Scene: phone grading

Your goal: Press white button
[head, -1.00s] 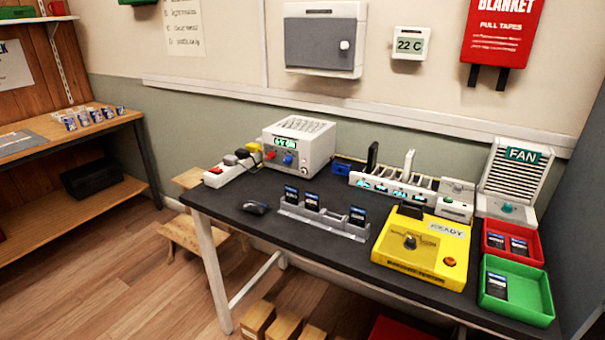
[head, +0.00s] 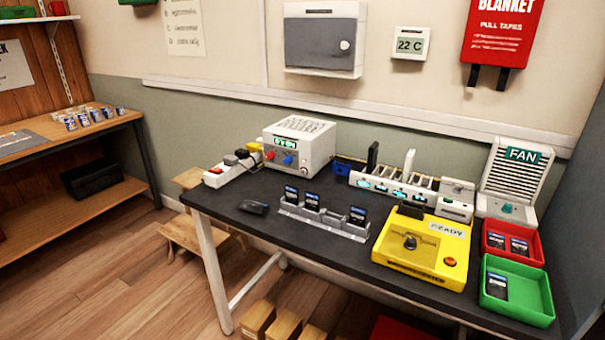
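Neither of my grippers is in the head view. I cannot make out a clearly white button. The yellow tester (head: 420,252) stands at the table's front right, with a dark knob, a small display that seems to read READY, and a small orange button (head: 449,262). A small white box (head: 455,211) stands behind it, its controls too small to tell. A white bench unit (head: 299,147) at the back has a green display, a red knob and a blue knob. A grey rack (head: 323,222) holds several dark phones upright.
On the dark table (head: 300,254) are a white power strip (head: 226,172), a charging dock (head: 395,184), a fan (head: 517,172), a red tray (head: 534,252) and a green tray (head: 540,304) with phones. A dark object (head: 253,207) lies left. The front left table edge is clear.

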